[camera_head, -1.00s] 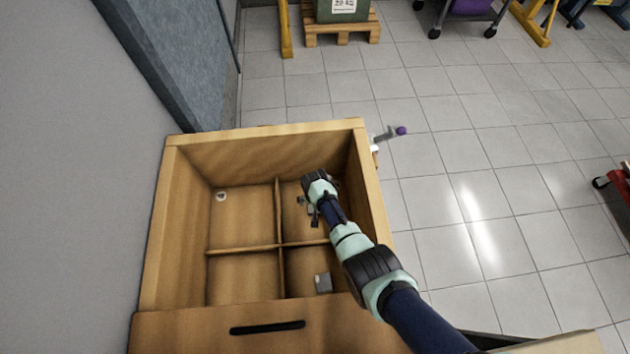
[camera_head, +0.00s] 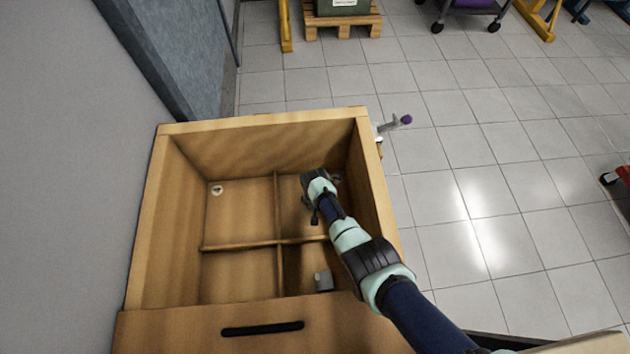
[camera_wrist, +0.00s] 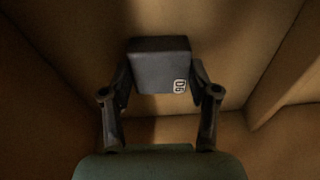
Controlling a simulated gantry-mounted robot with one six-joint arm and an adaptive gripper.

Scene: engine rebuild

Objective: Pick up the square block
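A dark grey square block (camera_wrist: 158,64) with a small white printed mark at its lower right corner sits between my gripper's fingertips in the wrist view. My gripper (camera_wrist: 160,78) has one finger against each side of the block, with no clear gap. In the head view my gripper (camera_head: 309,205) reaches down into the back right compartment of the wooden drawer (camera_head: 264,328). The block it holds is hidden there by the wrist. Whether that block touches the floor cannot be told.
Another grey block (camera_head: 323,281) lies in the front right compartment. A small round white item (camera_head: 217,189) lies in the back left compartment. Low dividers (camera_head: 240,246) and high drawer walls stand close around my gripper. The front left compartment is empty.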

